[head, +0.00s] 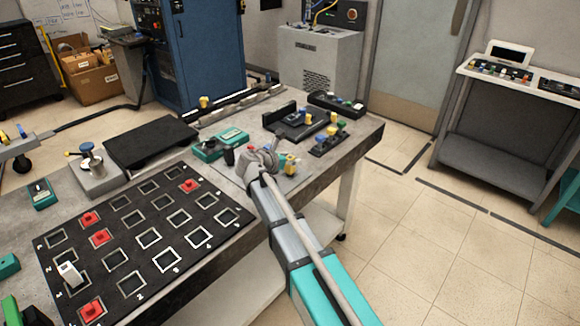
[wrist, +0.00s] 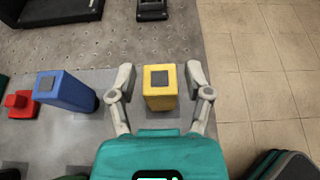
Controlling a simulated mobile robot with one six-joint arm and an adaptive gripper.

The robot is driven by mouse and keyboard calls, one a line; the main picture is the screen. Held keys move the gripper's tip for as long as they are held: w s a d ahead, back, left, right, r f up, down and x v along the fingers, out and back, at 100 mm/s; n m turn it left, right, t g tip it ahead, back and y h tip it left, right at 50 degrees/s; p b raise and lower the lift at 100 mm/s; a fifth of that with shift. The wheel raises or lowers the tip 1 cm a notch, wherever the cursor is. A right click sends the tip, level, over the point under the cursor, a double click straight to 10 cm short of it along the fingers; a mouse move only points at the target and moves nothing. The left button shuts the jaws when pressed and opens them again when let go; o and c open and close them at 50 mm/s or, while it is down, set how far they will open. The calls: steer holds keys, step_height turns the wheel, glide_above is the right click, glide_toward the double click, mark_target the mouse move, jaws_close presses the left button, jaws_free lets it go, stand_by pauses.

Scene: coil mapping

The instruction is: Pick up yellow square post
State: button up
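The yellow square post (wrist: 160,92) stands upright on a grey surface in the wrist view, with a dark square on its top. My gripper (wrist: 159,76) is open, with one finger on each side of the post and a gap visible on both sides.
In the wrist view a blue post (wrist: 67,90) and a red piece (wrist: 20,103) stand to the left. The table edge lies close on the right, with tiled floor (wrist: 262,75) beyond. A black grid board (head: 150,218) with red pieces covers the front left.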

jaws_close()
steer(key=shift+r, duration=0.15)
step_height(320, 180, up, 3)
steer(key=p, duration=0.3)
steer(key=s+r+p, duration=0.9)
steer(key=s+p, duration=0.1)
steer(key=s, duration=0.4)
steer(key=shift+a+r, duration=0.4)
steer(key=shift+a, duration=0.05)
